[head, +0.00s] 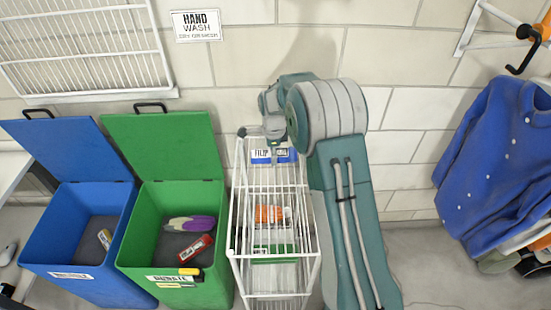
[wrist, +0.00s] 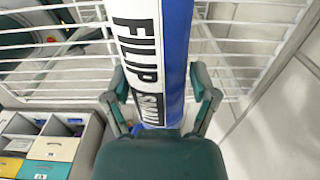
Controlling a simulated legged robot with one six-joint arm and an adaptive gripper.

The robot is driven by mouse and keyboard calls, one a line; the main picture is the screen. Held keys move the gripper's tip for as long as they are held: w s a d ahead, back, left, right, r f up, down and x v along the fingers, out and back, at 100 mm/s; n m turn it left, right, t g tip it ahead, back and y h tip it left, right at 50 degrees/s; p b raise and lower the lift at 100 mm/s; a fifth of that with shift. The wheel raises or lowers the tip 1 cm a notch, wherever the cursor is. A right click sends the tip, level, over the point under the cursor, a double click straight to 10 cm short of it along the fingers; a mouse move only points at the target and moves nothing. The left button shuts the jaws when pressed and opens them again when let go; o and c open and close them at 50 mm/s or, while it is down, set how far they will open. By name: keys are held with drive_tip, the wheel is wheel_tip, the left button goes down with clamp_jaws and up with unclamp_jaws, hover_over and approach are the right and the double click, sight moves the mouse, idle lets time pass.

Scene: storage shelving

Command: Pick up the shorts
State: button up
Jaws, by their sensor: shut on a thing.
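A blue-and-white item (wrist: 174,60) with black lettering "FILIP" and a partly hidden second word lies between the two fingers of my gripper (wrist: 160,95) in the wrist view. My gripper is shut on it. In the head view the labelled item (head: 262,160) shows at the upper back of the white wire rack, just below my gripper (head: 272,147). I cannot tell whether this item is the shorts, and no other shorts can be made out. My gripper body hides its lower part in the wrist view.
The white wire rack (head: 234,215) holds several items on its levels. A green bin (head: 180,255) and a blue bin (head: 90,288), both open, stand left of it. A blue sweater (head: 495,165) hangs at the right. A tiled wall is close behind.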

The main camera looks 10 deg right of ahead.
drive_tip(key=s+a+r, duration=0.7)
drive_tip(key=s+r, duration=0.1)
drive_tip(key=s, duration=0.1)
drive_tip(key=shift+s+a, duration=0.35)
drive_tip(key=shift+a, duration=0.05)
